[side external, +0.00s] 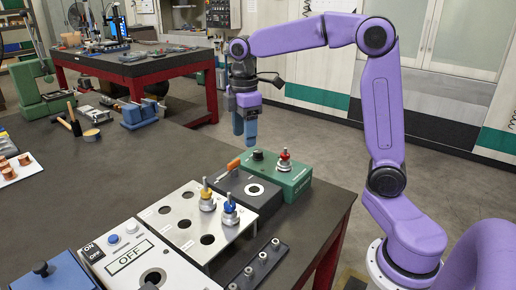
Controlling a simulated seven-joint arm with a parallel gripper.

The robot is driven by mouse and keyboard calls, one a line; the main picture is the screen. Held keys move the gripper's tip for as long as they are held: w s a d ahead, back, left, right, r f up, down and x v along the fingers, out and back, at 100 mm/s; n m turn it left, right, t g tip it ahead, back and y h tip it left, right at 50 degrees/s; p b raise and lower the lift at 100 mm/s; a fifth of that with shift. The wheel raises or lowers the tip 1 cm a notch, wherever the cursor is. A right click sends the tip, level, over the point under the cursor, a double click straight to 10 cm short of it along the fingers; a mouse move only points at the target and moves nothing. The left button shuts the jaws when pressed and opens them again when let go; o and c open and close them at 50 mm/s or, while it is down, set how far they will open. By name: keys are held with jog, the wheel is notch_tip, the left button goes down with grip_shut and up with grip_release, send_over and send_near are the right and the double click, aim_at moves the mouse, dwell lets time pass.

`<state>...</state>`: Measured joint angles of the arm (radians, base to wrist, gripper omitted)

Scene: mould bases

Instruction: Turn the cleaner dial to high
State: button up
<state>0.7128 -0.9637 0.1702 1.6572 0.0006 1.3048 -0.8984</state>
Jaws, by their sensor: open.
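A green box (291,182) stands near the right edge of the dark table. Its top carries a small black dial (258,155) at the left and a red-topped metal fitting (284,160) at the right. The writing on its front is too small to read, and so is the dial's setting. My gripper (245,137) points down, open and empty, above and a little left of the black dial in the picture. It appears apart from the dial, but the exact gap cannot be told.
A dark block with an orange handle (234,164) sits against the green box. A white panel (174,224) holds yellow and blue fittings. A control box (165,265) with an OFF display stands in front. A vise (139,116) and hammer (72,122) lie behind left.

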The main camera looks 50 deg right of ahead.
jog(key=w+d+r, duration=0.2)
jog(key=w+d, duration=0.4)
jog(key=d, duration=0.3)
send_near(258, 151)
notch_tip(258, 151, down, 9)
jog(key=shift+w+r, duration=0.1)
jog(key=c, duration=1)
